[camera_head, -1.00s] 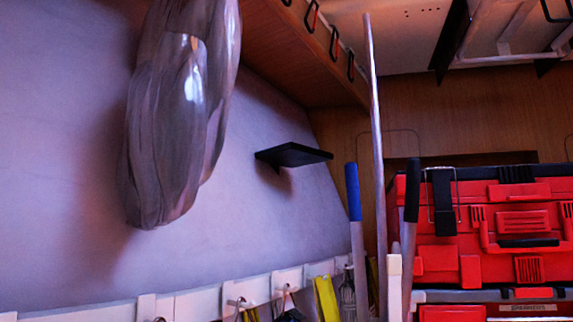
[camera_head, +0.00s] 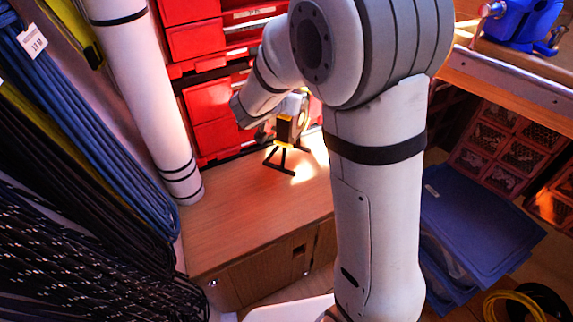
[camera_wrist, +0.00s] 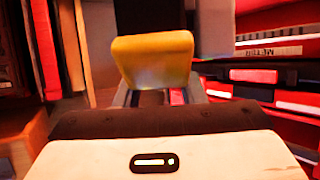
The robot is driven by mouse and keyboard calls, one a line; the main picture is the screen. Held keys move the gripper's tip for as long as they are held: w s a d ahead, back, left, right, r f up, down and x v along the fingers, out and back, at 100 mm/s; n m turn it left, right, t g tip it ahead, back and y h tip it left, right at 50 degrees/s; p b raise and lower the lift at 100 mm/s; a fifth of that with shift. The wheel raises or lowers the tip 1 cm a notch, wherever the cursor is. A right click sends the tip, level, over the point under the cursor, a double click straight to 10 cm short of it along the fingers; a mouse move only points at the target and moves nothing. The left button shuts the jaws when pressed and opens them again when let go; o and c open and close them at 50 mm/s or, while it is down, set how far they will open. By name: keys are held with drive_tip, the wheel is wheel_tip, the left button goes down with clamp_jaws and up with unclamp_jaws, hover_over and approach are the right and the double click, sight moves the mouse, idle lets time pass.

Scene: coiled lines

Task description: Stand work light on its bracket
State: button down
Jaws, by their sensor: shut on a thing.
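The work light (camera_head: 284,131), a small yellow and black lamp with a black bracket (camera_head: 279,158), is upright over the wooden cabinet top (camera_head: 235,215) in the head view. The bracket's feet are at or very close to the top; I cannot tell if they bear on it. In the wrist view the light's yellow part (camera_wrist: 153,62) fills the space ahead of my gripper (camera_wrist: 158,97). My gripper is shut on the work light. My arm partly hides the light in the head view.
Red tool cases (camera_head: 215,120) stand behind the light. A white tube (camera_head: 145,95) stands at the left of the cabinet top, with coiled lines (camera_head: 80,240) hanging beside it. Blue folders (camera_head: 475,225) lie at the right. The cabinet top's front left is clear.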

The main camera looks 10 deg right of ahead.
sight(274, 126)
drive_tip(key=a+n+y, duration=0.1)
drive_tip(key=a+n+t+y, duration=0.2)
drive_tip(key=shift+w+a+r+b, duration=0.1)
drive_tip(key=shift+w+r+b, duration=0.15)
drive_tip(key=shift+r+b, duration=0.1)
drive_tip(key=shift+n+t+y, duration=0.4)
drive_tip(key=shift+n+y, duration=0.4)
drive_tip(key=shift+s+a+f+b, duration=0.1)
drive_tip(key=shift+a+f+b, duration=0.15)
drive_tip(key=shift+f+b, duration=1)
drive_tip(key=shift+a+f+b, duration=0.3)
drive_tip(key=shift+f, duration=1.8)
drive_tip(key=shift+s+a+f+b, duration=0.1)
drive_tip(key=shift+a+f+b, duration=0.15)
drive_tip(key=shift+f+b, duration=1)
drive_tip(key=shift+f+p, duration=0.4)
drive_tip(key=shift+f, duration=0.1)
drive_tip(key=shift+f, duration=0.15)
drive_tip(key=c, duration=1.4)
unclamp_jaws()
drive_tip(key=shift+f, duration=0.2)
drive_tip(key=o, duration=0.5)
drive_tip(key=shift+r, duration=0.1)
